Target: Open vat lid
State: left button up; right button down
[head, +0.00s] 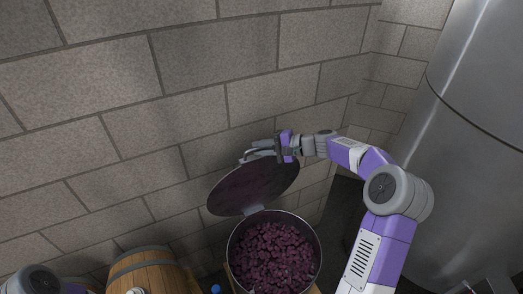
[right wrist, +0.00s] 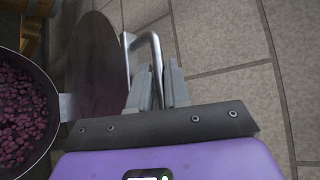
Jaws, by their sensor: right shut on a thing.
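The vat (head: 233,268) stands low in the middle of the head view, full of dark purple grapes (head: 275,257). Its round lid (head: 250,189) is raised and tilted back toward the wall, joined to the vat at the hinge on the rim. In the right wrist view the lid (right wrist: 97,60) shows nearly edge-on, with a metal bar handle (right wrist: 155,48) on its outer face. My right gripper (head: 272,149) is shut on the handle; its fingers (right wrist: 160,85) sit around the bar. My left gripper is not in view; only part of my left arm shows at the bottom left.
A wooden barrel (head: 150,272) stands left of the vat. A block wall (head: 200,85) rises close behind the lid. A large steel tank (head: 465,150) stands at the right, near my right arm. A small blue object (head: 216,289) shows at the bottom edge.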

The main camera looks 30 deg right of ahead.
jog(key=shift+w+f, duration=0.15)
jog(key=c, duration=1.2)
grip_release()
jog(key=b+v, duration=0.1)
jog(key=v, duration=0.6)
jog(key=shift+d+r, duration=0.2)
jog(key=shift+r, duration=0.05)
